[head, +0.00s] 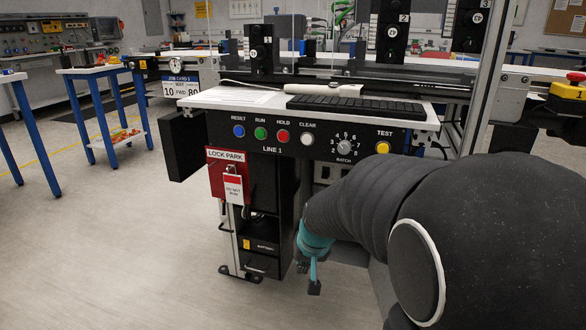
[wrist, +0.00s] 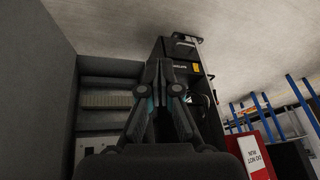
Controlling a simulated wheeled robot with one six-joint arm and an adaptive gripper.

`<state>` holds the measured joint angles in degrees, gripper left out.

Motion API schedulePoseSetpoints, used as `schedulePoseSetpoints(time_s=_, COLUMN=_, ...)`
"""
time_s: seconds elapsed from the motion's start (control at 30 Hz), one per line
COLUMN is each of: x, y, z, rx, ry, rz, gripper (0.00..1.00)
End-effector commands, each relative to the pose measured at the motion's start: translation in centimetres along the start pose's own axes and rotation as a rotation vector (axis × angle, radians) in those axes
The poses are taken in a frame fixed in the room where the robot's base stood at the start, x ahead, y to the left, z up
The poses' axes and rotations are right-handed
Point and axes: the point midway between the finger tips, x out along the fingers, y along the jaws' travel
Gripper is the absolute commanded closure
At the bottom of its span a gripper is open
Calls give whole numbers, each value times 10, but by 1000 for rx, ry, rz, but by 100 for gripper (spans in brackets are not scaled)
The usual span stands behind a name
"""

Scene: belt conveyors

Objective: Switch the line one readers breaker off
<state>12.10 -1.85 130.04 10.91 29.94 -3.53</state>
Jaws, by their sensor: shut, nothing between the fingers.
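My gripper (head: 313,272) hangs low in front of the dark cabinet under the Line 1 panel (head: 270,150), partly hidden by my arm. In the wrist view its fingers (wrist: 161,70) are shut and empty, in front of an open dark bay. That bay holds a grey slotted strip (wrist: 107,101) and a pale strip with small dark parts (wrist: 95,145) at lower left. In the head view small grey fittings (head: 324,172) show under the panel beside my arm. I cannot tell which part is the line one readers breaker, and no breaker label is readable.
A red Lock Park board (head: 221,182) with a white tag (head: 234,189) hangs left of the cabinet. A keyboard (head: 352,106) lies on the white shelf above. A yellow-and-red stop button (head: 570,88) is at the right. The floor to the left (head: 120,250) is clear.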

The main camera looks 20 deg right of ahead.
Motion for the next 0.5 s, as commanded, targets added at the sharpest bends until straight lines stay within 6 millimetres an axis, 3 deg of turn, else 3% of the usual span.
schedulePoseSetpoints(time_s=0.3, x=70, y=35, z=-98, rx=100, ry=232, rz=31, gripper=100)
schedulePoseSetpoints(time_s=0.5, x=96, y=71, z=-169, rx=154, ry=460, rz=106, gripper=100)
